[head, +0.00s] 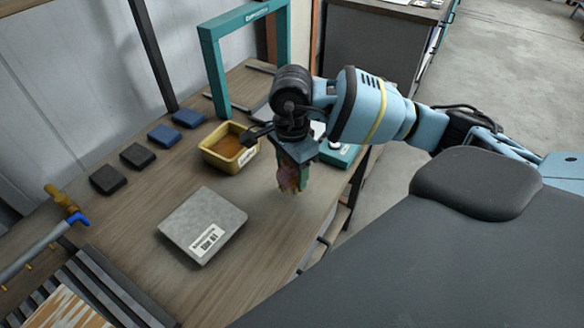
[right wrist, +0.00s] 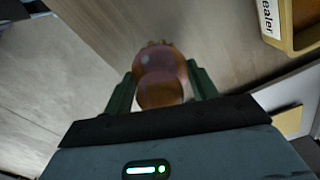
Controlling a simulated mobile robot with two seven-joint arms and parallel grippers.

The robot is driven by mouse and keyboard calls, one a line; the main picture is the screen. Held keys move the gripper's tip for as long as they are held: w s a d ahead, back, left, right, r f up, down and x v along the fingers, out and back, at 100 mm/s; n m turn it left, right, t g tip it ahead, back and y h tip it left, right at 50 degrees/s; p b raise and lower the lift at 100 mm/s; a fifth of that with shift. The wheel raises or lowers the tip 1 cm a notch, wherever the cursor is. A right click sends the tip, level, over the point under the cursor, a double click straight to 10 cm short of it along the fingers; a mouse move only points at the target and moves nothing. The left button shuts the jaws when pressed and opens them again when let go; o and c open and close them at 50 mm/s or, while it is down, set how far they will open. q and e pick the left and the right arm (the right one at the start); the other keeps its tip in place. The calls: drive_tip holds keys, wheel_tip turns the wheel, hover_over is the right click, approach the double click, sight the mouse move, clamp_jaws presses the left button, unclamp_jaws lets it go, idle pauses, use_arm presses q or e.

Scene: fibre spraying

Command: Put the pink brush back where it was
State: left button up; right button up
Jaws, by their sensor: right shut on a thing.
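My right gripper (head: 293,172) points down over the wooden table, to the right of a yellow container. It is shut on the pink brush (head: 289,180), which hangs below the fingers. In the right wrist view the brush (right wrist: 160,72) shows as a rounded, translucent pink-orange body between the two green fingers, with short uneven tips at its far end. The brush looks a little above the table, but the exact gap is hard to tell. My left gripper is not in view.
The yellow container (head: 212,157) of brown liquid stands close by. A grey labelled box (head: 202,225) lies in front. Black blocks (head: 108,179) and blue blocks (head: 188,118) line the left. A green frame (head: 216,75) rises behind. The table between box and gripper is clear.

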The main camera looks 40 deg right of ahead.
sight(291, 171)
drive_tip(key=shift+w+d+f, duration=0.1)
drive_tip(key=shift+w+d, duration=0.35)
drive_tip(key=shift+w, duration=0.15)
drive_tip(key=shift+w+d, duration=0.4)
drive_tip(key=shift+w, duration=0.2)
drive_tip(key=shift+f, duration=1.8)
drive_tip(key=shift+f, duration=0.2)
drive_tip(key=o, duration=0.9)
drive_tip(key=shift+o, duration=0.2)
drive_tip(key=shift+r, duration=0.1)
wheel_tip(291, 171, up, 12)
drive_tip(key=shift+r, duration=0.15)
